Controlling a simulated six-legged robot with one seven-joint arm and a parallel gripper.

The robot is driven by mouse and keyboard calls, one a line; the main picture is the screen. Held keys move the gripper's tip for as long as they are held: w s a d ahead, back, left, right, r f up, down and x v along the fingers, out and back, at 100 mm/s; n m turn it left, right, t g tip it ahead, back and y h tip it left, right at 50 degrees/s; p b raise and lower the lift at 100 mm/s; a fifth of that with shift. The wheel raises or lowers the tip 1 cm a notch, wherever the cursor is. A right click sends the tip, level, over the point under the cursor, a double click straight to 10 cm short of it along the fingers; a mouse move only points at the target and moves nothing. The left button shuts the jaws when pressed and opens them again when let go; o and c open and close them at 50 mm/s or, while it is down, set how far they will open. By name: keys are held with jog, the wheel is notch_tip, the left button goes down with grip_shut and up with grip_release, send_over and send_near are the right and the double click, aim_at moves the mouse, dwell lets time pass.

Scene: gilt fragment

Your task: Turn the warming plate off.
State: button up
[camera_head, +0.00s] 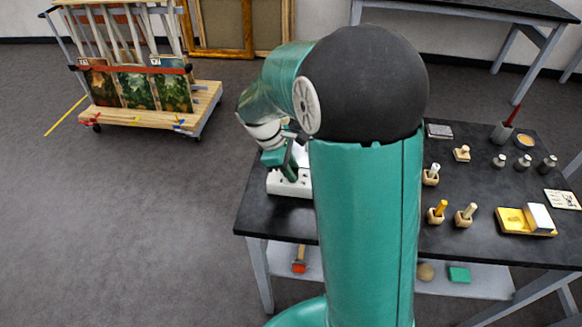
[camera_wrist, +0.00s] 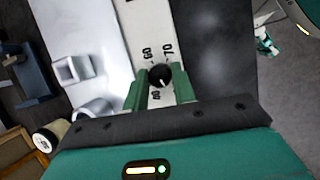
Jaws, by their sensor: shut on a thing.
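The warming plate (camera_head: 281,187) is a white unit at the left end of the black table, partly hidden by my arm. In the wrist view its white dial strip (camera_wrist: 146,12) carries the numbers 60, 70 and 80 around a small black knob (camera_wrist: 159,74). A small pale mark shows on the knob's lower side, near the 80; its exact setting is too small to read. My gripper (camera_wrist: 161,84) has its two green fingers on either side of the knob, shut on it. In the head view, my gripper (camera_head: 292,166) is over the plate.
The black table (camera_head: 465,232) holds wooden blocks with pegs (camera_head: 466,215), small metal jars (camera_head: 523,162) and a yellow tray (camera_head: 511,221) to the right. A wheeled rack (camera_head: 204,96) with paintings stands at back left. The floor left of the table is clear.

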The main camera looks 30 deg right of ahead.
jog(key=shift+s+n+t, duration=0.1)
jog(key=shift+n+t, duration=0.4)
jog(key=shift+n, duration=0.8)
jog(key=o, duration=0.7)
jog(key=v, duration=1.3)
jog(key=shift+a+r, duration=0.3)
jog(key=shift+a, duration=0.1)
